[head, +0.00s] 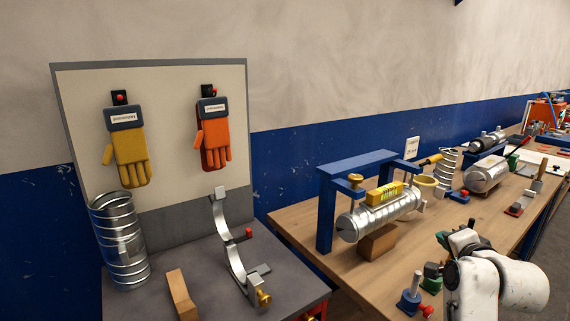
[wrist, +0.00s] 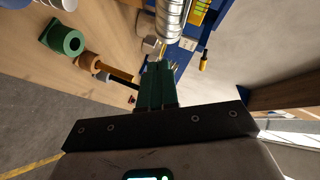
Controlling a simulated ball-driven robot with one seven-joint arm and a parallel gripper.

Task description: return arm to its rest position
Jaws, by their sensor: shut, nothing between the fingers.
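My gripper (wrist: 160,82) shows in the wrist view with its two green fingers pressed together and nothing between them. My white arm (head: 500,283) is at the lower right of the head view, over the front of the wooden bench. The fingertips cannot be made out clearly there. In the wrist view the fingers point toward a silver spiral duct (wrist: 168,22) and appear apart from it. In the head view this duct (head: 378,216) lies under a blue frame with a yellow block on it.
The wooden bench (head: 299,233) also carries a blue clamp-like tool (head: 411,300) near my arm and more ducts farther back. At left, a grey table holds an upright duct (head: 122,240), a curved metal bracket (head: 232,250) and a wooden block (head: 181,295). Gloves hang on a board behind.

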